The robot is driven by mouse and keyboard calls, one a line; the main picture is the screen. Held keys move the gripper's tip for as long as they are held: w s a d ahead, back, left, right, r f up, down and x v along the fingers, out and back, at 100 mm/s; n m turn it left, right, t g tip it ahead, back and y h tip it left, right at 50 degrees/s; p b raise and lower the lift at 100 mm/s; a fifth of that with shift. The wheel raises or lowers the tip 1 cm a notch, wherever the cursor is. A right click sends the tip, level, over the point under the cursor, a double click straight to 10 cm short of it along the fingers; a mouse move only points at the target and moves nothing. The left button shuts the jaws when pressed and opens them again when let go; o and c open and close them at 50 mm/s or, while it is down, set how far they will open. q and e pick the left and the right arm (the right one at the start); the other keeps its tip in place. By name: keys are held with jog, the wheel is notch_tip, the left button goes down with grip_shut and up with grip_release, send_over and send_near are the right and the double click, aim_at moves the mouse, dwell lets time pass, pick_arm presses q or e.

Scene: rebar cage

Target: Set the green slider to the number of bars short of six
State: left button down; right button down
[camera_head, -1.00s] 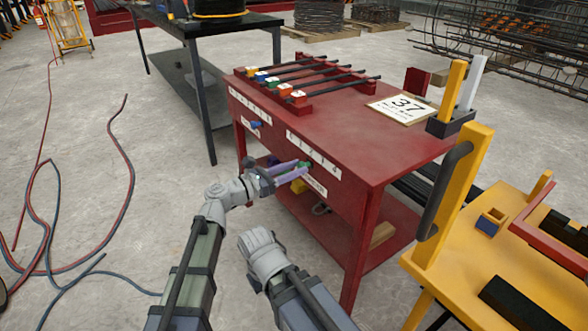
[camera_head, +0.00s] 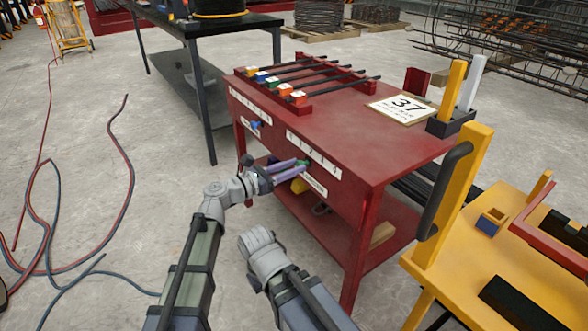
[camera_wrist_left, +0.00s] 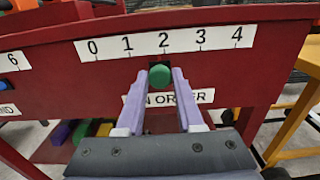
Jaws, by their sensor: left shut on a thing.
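The green slider (camera_head: 302,164) is a round green knob on the red table's front side. In the left wrist view the green slider (camera_wrist_left: 159,76) sits under the 0-to-4 number strip (camera_wrist_left: 164,41), nearest the 2 and slightly left of it. My left gripper (camera_head: 304,167) has its two purple fingers closed on the knob; they also show in the left wrist view (camera_wrist_left: 159,84). Several dark bars (camera_head: 335,79) lie across the red rack on the tabletop, with coloured numbered blocks (camera_head: 272,82) at their near ends. The right arm's fingers do not show.
A blue knob (camera_head: 256,125) sits under another number strip to the left. A card reading 37 (camera_head: 403,108) lies on the red tabletop (camera_head: 350,135). A yellow bench (camera_head: 450,260) stands at the right; hoses (camera_head: 130,170) lie on the floor at left.

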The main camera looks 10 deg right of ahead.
aim_at(301, 154)
pick_arm(q)
jog(key=w, duration=0.1)
jog(key=w+a, duration=0.1)
jog(key=w, duration=0.2)
jog(key=shift+a, duration=0.25)
jog(key=c, duration=0.5)
grip_release()
jog(key=shift+c, duration=0.2)
jog(key=shift+s, duration=0.1)
jog(key=v, duration=0.7)
jog(key=shift+a, duration=0.35)
jog(key=shift+s, duration=0.1)
